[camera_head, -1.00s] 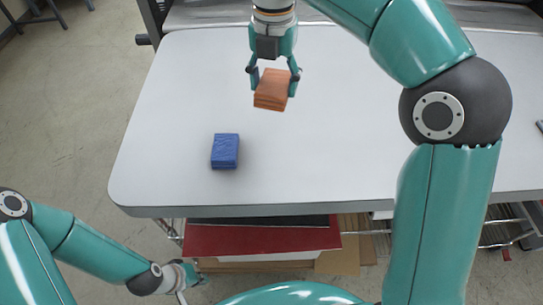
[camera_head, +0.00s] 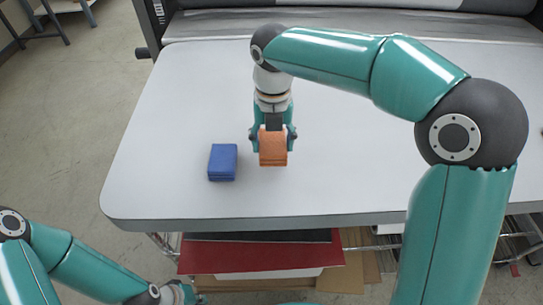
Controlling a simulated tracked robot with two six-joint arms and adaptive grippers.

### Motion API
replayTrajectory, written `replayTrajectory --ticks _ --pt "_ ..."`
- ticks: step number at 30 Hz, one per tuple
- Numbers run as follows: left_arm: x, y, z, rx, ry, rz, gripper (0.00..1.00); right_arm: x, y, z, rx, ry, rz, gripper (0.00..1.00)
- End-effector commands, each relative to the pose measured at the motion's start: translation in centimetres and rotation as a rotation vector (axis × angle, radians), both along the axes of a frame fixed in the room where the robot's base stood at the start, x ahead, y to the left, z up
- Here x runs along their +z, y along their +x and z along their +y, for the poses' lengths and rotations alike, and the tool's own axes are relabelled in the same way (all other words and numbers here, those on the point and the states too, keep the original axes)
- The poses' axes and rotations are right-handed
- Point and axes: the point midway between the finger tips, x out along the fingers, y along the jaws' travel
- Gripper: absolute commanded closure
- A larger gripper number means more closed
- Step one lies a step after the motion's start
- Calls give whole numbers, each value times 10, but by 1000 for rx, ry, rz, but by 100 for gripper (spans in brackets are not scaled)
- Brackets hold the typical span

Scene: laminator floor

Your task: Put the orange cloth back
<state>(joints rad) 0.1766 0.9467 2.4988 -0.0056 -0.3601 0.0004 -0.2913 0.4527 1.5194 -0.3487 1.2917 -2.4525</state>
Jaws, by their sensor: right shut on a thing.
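The orange cloth (camera_head: 272,149) is a folded block in the middle-left part of the white table. My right gripper (camera_head: 273,138) is shut on it from above and behind. I cannot tell whether the cloth touches the table top. A blue folded cloth (camera_head: 222,162) lies on the table just left of the orange one, with a small gap between them. My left gripper (camera_head: 182,294) is low at the bottom left, below the table's front edge and partly cut off by the frame, so its fingers are unclear.
The white table (camera_head: 350,180) is clear around the two cloths. Its front edge runs across below them. Under it are a red board (camera_head: 230,257) and brown boards (camera_head: 350,275). A grey machine (camera_head: 350,25) stands along the back edge.

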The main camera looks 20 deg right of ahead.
Motion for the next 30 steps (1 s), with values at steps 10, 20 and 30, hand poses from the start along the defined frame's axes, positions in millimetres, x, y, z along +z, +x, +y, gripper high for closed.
replayTrajectory --ticks 10,20,30 --pt "-2 0 0 0 0 0 100 -37 -1 0 0 -1 4 69" --pt "-2 0 0 0 0 0 100 -49 0 0 1 1 0 69" --pt "-3 0 0 0 0 0 100 -51 0 1 1 0 0 11"
